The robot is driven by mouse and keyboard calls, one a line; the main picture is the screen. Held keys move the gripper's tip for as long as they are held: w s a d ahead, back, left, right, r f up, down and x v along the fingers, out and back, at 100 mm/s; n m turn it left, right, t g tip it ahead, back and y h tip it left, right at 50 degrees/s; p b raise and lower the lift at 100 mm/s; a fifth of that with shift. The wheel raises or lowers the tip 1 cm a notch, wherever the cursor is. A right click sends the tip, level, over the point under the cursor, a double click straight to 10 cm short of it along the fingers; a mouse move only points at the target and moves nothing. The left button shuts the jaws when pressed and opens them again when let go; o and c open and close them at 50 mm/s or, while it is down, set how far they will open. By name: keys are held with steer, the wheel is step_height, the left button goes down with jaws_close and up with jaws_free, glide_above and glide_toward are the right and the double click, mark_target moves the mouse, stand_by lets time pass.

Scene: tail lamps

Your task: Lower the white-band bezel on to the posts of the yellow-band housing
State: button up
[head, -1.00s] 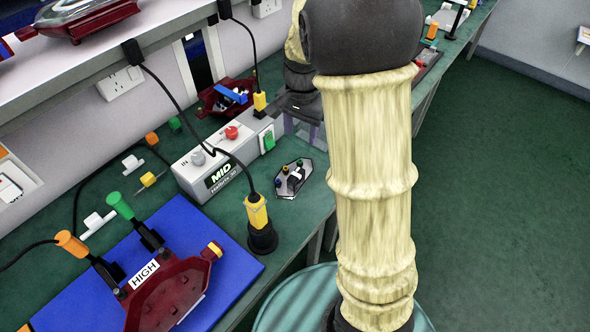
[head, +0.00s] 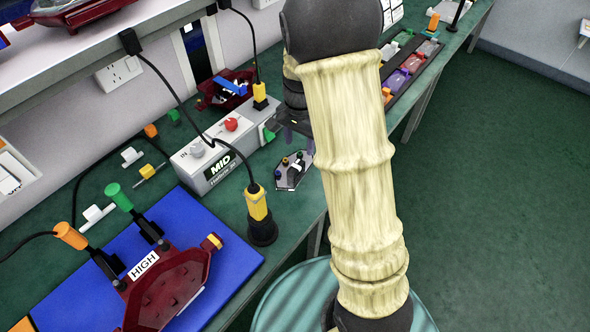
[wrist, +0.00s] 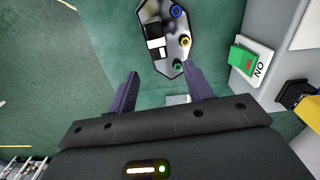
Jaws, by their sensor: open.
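My gripper (wrist: 161,84) is open and empty, its two dark fingers apart above the green bench in the wrist view. A grey plate (wrist: 158,66) with blue, yellow and green rings and a black-and-white block lies just beyond the fingertips. The same plate shows in the head view (head: 283,183), near the bench's front edge. A dark red housing (head: 160,300) with a HIGH label and a yellow-banded stub (head: 213,241) lies on a blue mat (head: 185,208). My arm hides part of the bench.
A grey MID box (head: 200,172) with a red knob stands behind the plate. A yellow-black plug (head: 258,212) stands upright beside the mat. A red tray-like part (head: 212,98) lies further back. A dark rack (head: 402,75) of coloured pieces is at the right.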

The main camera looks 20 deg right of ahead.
mark_target(299, 163)
steer(key=shift+f, duration=1.9)
steer(key=f, duration=0.2)
steer(key=f+b, duration=0.1)
steer(key=f, duration=0.2)
steer(key=shift+s+a+f, duration=0.1)
steer(key=shift+s, duration=0.1)
steer(key=c, duration=1.1)
